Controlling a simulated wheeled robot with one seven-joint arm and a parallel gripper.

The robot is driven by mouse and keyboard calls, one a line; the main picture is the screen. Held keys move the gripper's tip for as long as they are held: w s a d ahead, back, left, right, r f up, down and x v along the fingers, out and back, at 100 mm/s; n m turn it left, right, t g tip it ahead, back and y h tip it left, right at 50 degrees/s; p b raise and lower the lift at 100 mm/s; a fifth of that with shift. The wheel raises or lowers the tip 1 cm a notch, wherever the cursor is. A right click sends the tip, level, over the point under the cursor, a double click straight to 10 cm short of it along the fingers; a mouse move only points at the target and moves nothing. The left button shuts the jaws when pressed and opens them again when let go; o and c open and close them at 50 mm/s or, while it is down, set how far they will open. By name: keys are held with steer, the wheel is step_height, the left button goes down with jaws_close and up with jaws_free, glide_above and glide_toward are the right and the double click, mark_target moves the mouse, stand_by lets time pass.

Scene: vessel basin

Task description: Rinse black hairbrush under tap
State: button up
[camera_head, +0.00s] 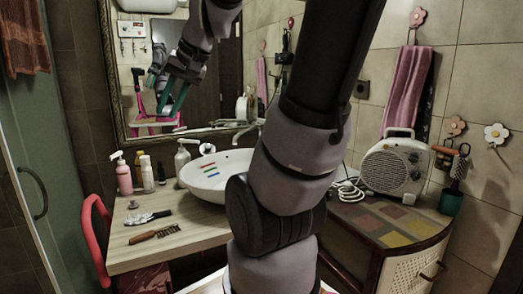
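A dark-handled brush-like item with a pale, silvery part (147,217) lies on the wooden counter, left of the basin. A brown brush or comb (155,233) lies just in front of it. I cannot tell for sure which is the black hairbrush. The white oval basin (228,192) stands on the counter, with red, green and blue marks on its inner wall. The tap (246,131) is behind it, partly hidden by my arm; no water is visible. My gripper (172,106), with teal fingers, is raised in front of the mirror, open and empty, above and apart from the counter items.
A pink bottle (124,177), a white bottle (147,174) and a soap dispenser (182,157) stand behind the counter's left part. A red chair (93,220) is at the left. A fan heater (395,163) and white cable stand on the right cabinet. My arm hides the middle.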

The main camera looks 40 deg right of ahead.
steer(key=w+d+f+m+y, duration=0.1)
steer(key=w+d+f, duration=0.15)
steer(key=w, duration=0.45)
steer(key=w+d+f+m+y, duration=0.1)
steer(key=w+d+y, duration=0.1)
steer(key=w+d, duration=0.35)
steer(key=w+d+f+m+t, duration=0.2)
steer(key=w+d+f, duration=0.1)
steer(key=w+d, duration=0.35)
steer(key=w+d+f+m+t, duration=0.2)
steer(key=w+d+f+t, duration=0.1)
steer(key=w+d, duration=0.35)
steer(key=s+d+f+m+t+h, duration=0.1)
steer(key=d+f+m+h, duration=0.2)
steer(key=d, duration=0.9)
steer(key=s+d+f+m+t+h, duration=0.1)
steer(key=d+f+m+t+h, duration=0.1)
steer(key=d+f, duration=0.7)
steer(key=s+d+f+m+t+h, duration=0.1)
steer(key=d+f+m+h, duration=0.3)
steer(key=d, duration=1)
steer(key=shift+d+f+m+t+h, duration=0.15)
steer(key=shift+f+m+t+h, duration=0.1)
steer(key=shift+f, duration=0.4)
steer(key=shift+d+f+m+t+h, duration=0.15)
steer(key=shift+f+t+h, duration=0.1)
steer(key=shift+f, duration=0.4)
steer(key=x, duration=1)
steer(key=shift+w, duration=0.2)
jaws_close()
